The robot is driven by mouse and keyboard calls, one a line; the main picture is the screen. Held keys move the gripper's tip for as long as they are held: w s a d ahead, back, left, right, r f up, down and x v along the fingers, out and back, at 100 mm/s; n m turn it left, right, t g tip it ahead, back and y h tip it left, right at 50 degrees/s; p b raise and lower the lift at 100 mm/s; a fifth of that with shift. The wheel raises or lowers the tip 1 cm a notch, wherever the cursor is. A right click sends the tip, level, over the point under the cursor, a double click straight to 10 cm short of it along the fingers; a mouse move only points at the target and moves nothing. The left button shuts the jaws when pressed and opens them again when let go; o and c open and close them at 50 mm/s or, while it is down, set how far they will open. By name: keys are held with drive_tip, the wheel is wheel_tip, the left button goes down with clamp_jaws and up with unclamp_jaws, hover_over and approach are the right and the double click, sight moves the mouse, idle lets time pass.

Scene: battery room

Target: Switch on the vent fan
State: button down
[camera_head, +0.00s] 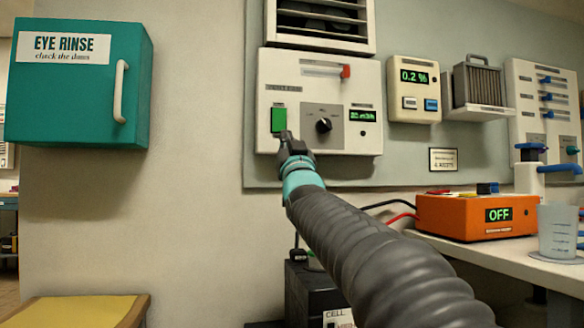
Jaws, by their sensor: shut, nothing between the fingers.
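The fan panel (265,95) is a white box on the wall below a louvred vent (320,22). It bears a green rectangular switch (278,120), a black round knob (324,125), a red slider handle (346,71) at the top right and a small lit green display (362,115), whose figures are too small to read surely. My gripper (287,136) is shut and empty, its tips at the lower edge of the green switch. I cannot tell whether they touch it. The tips overlap the switch's bottom right corner, and the knob is to their right.
A teal eye rinse cabinet (75,95) hangs at the left. A meter box (414,88) reads 0.2 %. An orange unit (455,216) showing OFF and a beaker (557,232) stand on the bench at the right. A yellow-topped surface (75,311) is at the lower left.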

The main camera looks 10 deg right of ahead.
drive_tip(key=w+f+v, duration=0.1)
drive_tip(key=v, duration=0.6)
drive_tip(key=shift+s+f, duration=0.2)
drive_tip(key=shift+f, duration=0.05)
